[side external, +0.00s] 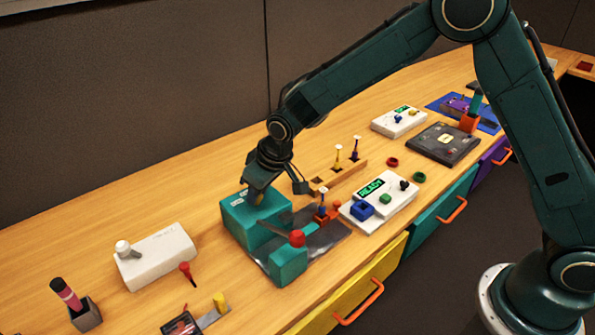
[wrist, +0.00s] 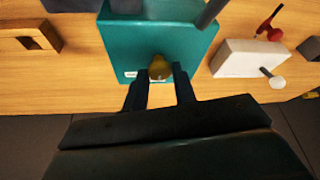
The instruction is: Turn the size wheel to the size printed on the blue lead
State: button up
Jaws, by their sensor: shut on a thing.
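A teal machine (side external: 243,218) stands on a dark plate (side external: 322,240), with a lever ending in a red ball (side external: 297,238). My gripper (side external: 258,194) is at the top of the machine, shut on a small yellow-brown knob, likely the size wheel (wrist: 157,65). In the wrist view my gripper's fingers (wrist: 160,75) stand on either side of it. A white label (wrist: 131,74) beside the knob is too small to read.
The wooden rack (side external: 322,190) also holds a yellow lead (side external: 338,160). A white panel reading READY (side external: 400,198) lies right of the machine. A white box with a lever (side external: 160,262) stands left, with a red peg (side external: 187,273) nearby.

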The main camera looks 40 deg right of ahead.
jog(key=o, duration=1)
jog(key=shift+r, duration=0.15)
jog(key=v, duration=1.3)
jog(key=shift+s+r, duration=0.1)
jog(key=shift+r, duration=0.15)
jog(key=shift+d+r, duration=0.1)
jog(key=s+d+r+m, duration=0.2)
jog(key=s+d+r, duration=0.7)
jog(key=s, duration=0.4)
jog(key=shift+m+t+h, duration=0.6)
jog(key=shift+m+h, duration=0.1)
jog(key=s+d, duration=0.2)
jog(key=s, duration=0.3)
jog(key=s+d+f, duration=0.1)
jog(key=s+d, duration=0.2)
jog(key=s, duration=0.2)
jog(key=s+d, duration=0.2)
jog(key=s, duration=0.3)
jog(key=shift+s+d+f, duration=0.25)
jog(key=shift+s+f, duration=0.05)
jog(key=shift+s, duration=0.1)
